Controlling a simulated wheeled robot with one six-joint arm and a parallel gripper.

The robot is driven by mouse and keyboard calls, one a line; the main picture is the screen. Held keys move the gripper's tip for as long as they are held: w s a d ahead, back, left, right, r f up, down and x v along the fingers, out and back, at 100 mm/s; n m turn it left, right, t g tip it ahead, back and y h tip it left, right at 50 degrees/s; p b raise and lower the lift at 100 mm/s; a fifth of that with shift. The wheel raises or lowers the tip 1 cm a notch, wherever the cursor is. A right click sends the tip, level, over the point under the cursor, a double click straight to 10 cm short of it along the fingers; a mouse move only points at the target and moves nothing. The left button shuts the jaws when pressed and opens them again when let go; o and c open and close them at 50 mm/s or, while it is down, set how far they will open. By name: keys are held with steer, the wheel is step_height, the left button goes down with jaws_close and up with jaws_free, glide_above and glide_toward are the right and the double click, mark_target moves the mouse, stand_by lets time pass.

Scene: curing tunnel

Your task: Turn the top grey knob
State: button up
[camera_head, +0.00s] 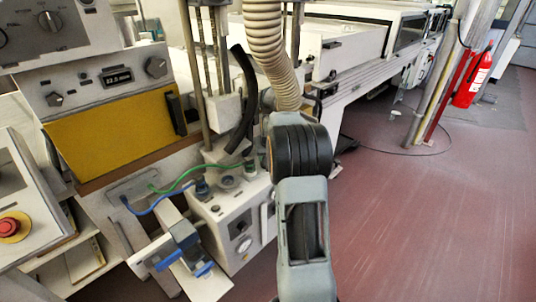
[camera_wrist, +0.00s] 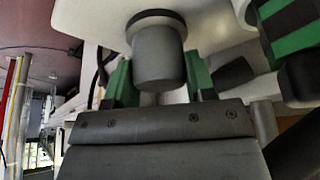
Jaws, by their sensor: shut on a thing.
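A grey cylindrical knob (camera_wrist: 159,58) with a dark collar fills the upper middle of the wrist view, set on a pale panel. My gripper (camera_wrist: 160,80) is around it, with one green-padded finger at each side, and is shut on it. The dark gripper body covers the lower part of that view. In the head view my arm stands in front of the machine and hides my gripper and the held knob.
In the head view, a white control box (camera_head: 232,222) with fittings and cables stands left of my arm. A ribbed hose (camera_head: 266,45) hangs just above it. A red extinguisher (camera_head: 473,78) is at right. The red floor (camera_head: 430,220) at right is clear.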

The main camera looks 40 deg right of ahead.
steer(key=o, duration=0.9)
steer(key=v, duration=1.3)
steer(key=shift+s+r+p, duration=0.15)
steer(key=shift+r+p, duration=0.2)
steer(key=shift+p, duration=0.05)
